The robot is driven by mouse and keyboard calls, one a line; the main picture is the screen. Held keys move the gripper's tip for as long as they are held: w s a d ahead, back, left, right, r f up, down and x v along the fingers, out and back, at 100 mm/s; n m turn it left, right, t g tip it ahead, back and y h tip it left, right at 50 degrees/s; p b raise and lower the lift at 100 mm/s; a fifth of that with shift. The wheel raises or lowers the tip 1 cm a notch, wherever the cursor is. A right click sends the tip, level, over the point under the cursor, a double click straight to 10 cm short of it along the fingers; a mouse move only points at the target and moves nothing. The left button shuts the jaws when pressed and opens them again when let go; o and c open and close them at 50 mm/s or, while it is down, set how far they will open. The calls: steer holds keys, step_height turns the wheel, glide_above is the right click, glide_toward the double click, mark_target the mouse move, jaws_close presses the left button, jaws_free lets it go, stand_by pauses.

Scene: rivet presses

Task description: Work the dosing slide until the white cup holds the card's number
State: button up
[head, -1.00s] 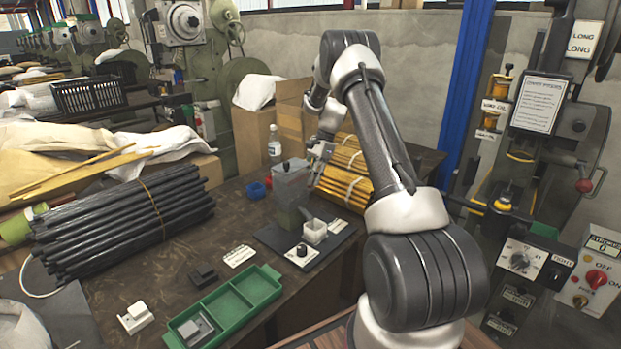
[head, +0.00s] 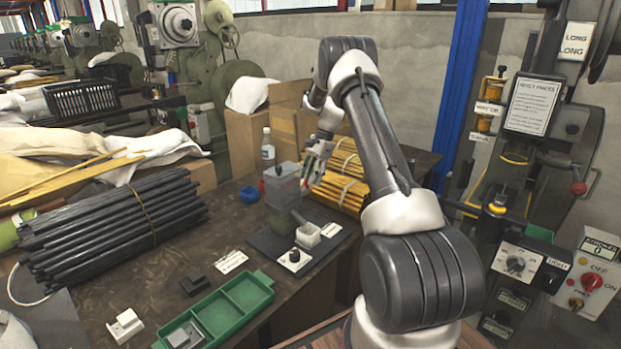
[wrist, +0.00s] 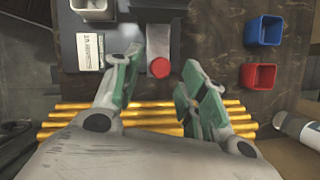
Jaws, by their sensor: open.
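The grey dispenser box (head: 283,187) stands on a dark base plate (head: 268,243). The white cup (head: 307,235) sits on the plate in front of it; its edge shows in the wrist view (wrist: 92,9). A small card (head: 331,230) lies beside the cup; its print is too small to read, also in the wrist view (wrist: 90,50). My gripper (head: 306,182) is at the dispenser's right side, open and empty. In the wrist view, a round red knob (wrist: 160,68) on the grey slide lies between my spread fingers (wrist: 158,80), apparently touching neither. The cup's contents cannot be seen.
Bundles of yellow rods (head: 340,178) lie right behind my gripper. A blue cup (head: 249,194), a red cup (wrist: 258,77) and a bottle (head: 268,146) stand nearby. A black-knobbed white block (head: 294,258) sits on the plate's front. A green tray (head: 246,301) lies at the front.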

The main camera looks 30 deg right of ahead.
steer(key=v, duration=1.1)
steer(key=shift+r, duration=0.25)
